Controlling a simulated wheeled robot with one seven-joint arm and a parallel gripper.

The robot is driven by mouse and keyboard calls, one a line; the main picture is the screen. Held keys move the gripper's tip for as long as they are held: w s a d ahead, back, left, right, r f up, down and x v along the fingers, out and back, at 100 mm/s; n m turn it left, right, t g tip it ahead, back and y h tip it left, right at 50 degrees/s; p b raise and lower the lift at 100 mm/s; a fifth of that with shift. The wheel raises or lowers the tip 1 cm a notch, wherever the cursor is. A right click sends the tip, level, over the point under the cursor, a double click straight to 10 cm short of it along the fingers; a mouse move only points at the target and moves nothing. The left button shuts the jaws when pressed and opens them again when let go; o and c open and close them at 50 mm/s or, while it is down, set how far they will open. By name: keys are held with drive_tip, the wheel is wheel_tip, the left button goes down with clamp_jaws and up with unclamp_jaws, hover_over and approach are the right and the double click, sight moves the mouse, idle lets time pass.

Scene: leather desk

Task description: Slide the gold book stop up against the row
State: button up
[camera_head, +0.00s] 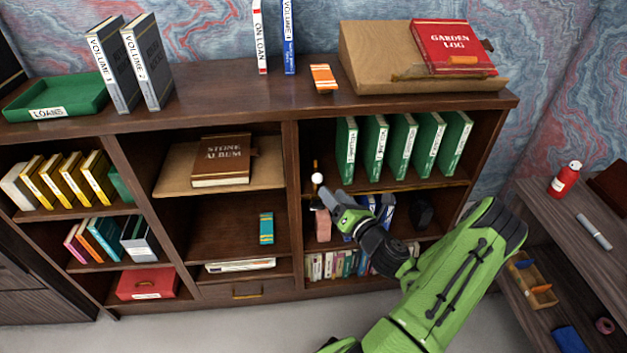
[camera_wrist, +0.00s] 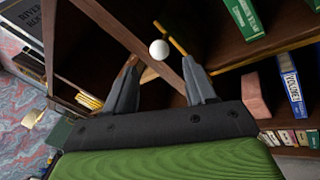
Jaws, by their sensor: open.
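The gold book stop (camera_head: 316,165) is a thin upright gold piece with a white ball knob (camera_head: 317,178) at its front. It stands at the left end of the upper right shelf. The row of green books (camera_head: 375,148) stands to its right, with a gap between. My gripper (camera_head: 325,197) is just below and in front of the knob. In the wrist view, my gripper (camera_wrist: 160,68) is open, and the white knob (camera_wrist: 159,49) appears between and just beyond the fingertips. The gold bar (camera_wrist: 173,38) shows behind it. Whether a finger touches the knob I cannot tell.
A gold strip (camera_head: 400,186) runs along the shelf's front edge. Below are a pink block (camera_head: 323,225), blue books (camera_head: 388,212) and a dark object (camera_head: 422,213). A wooden divider (camera_head: 292,165) stands just left of the stop. The shelf between stop and books looks clear.

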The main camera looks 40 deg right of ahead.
sight(321, 181)
drive_tip(key=w, duration=0.3)
drive_tip(key=w+d, duration=0.1)
drive_tip(key=w, duration=0.4)
drive_tip(key=shift+w+d+b, duration=0.25)
drive_tip(key=shift+w+b, duration=0.05)
drive_tip(key=shift+b, duration=0.05)
clamp_jaws()
